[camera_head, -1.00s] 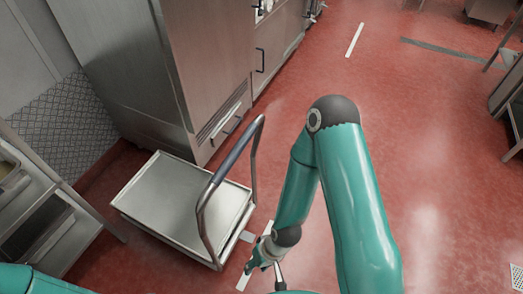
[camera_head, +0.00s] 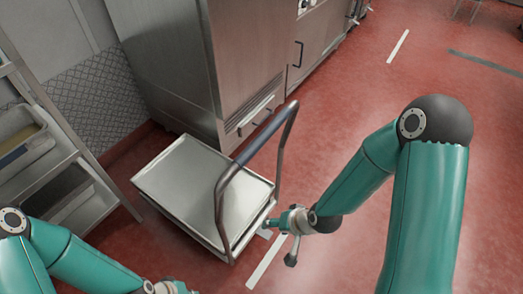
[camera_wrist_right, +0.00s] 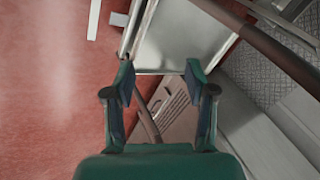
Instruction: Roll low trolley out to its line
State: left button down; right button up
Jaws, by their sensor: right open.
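The low trolley, with a flat grey metal deck (camera_head: 190,176) and a tall looped push handle (camera_head: 222,205), stands on the red floor beside a steel cabinet. My right gripper (camera_head: 270,224) is beside the handle's near side, low by the deck's right end. In the right wrist view my right gripper (camera_wrist_right: 160,78) is open, with the deck (camera_wrist_right: 183,38) beyond its fingers and the dark handle bar (camera_wrist_right: 262,45) to the right. Nothing is seen held. A white floor line (camera_head: 266,262) lies just right of the trolley. My left gripper (camera_head: 172,287) is partly cut off at the bottom edge.
The steel cabinet (camera_head: 175,70) stands behind the trolley. A shelf rack (camera_head: 75,165) with trays is close on the left. Open red floor (camera_head: 345,125) lies to the right, with another white line (camera_head: 398,46) and a dark strip (camera_head: 485,62) farther off.

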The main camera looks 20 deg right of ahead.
jog(key=w+d+m+t+b, duration=0.2)
jog(key=w+t+b, duration=0.1)
jog(key=w+b, duration=0.35)
pick_arm(q)
notch_tip(320, 180, down, 32)
jog(key=b, duration=2.2)
pick_arm(e)
jog(key=m+t+y+p, duration=0.2)
jog(key=m+t+p, duration=0.6)
jog(key=t, duration=0.4)
send_near(267, 137)
jog(key=b, duration=0.1)
jog(key=shift+m, duration=0.3)
jog(key=p+x, duration=0.2)
jog(key=p, duration=0.1)
jog(key=p+x, duration=0.1)
jog(key=p, duration=0.3)
jog(key=p+x, duration=0.2)
jog(key=p, duration=0.2)
jog(key=shift+w+a+f, duration=0.1)
jog(key=shift+w+f, duration=0.1)
jog(key=shift+w, duration=0.2)
jog(key=p+x, duration=0.2)
jog(key=x, duration=0.2)
jog(key=shift+f, duration=0.2)
pick_arm(q)
notch_tip(267, 137, up, 21)
jog(key=shift+p, duration=0.3)
pick_arm(e)
jog(key=shift+x, duration=0.85)
